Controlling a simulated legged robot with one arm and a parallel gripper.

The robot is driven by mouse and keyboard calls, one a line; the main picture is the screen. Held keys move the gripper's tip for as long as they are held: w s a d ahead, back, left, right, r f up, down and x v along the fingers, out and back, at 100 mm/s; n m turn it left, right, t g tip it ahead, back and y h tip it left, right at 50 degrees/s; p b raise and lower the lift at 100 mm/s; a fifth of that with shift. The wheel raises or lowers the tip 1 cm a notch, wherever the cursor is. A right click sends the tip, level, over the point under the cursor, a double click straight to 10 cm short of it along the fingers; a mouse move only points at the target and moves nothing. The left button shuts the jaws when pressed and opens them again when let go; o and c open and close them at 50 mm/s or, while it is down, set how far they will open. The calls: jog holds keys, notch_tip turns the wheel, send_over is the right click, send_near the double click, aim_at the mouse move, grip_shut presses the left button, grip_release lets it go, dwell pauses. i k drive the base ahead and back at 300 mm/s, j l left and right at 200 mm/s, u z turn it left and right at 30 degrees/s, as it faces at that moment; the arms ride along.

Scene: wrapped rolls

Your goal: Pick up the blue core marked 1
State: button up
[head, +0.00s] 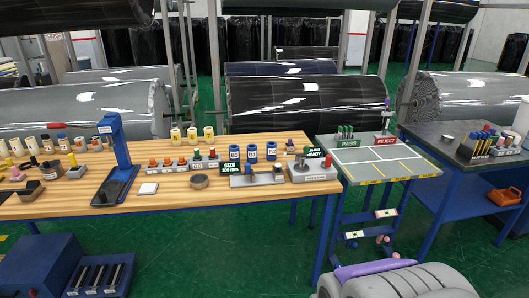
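Three blue cores stand upright in a row on the wooden table, near its right part: a left one (234,153), a middle one (252,152) and a right one (271,151). Each has a pale label on its front, too small to read surely, so I cannot tell which is marked 1. They stand behind a grey fixture (257,180). My gripper is not recognizable in the head view. A grey rounded part with a purple piece at the bottom right seems to be my own body.
A grey machine (312,172) is at the table's right end, beside a PASS/REJECT table (375,160).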

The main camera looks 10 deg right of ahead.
aim_at(252, 149)
jog(key=i+j+u, duration=0.25)
jog(key=i, duration=1)
jog(key=i+u, duration=0.2)
jog(key=i, duration=1.05)
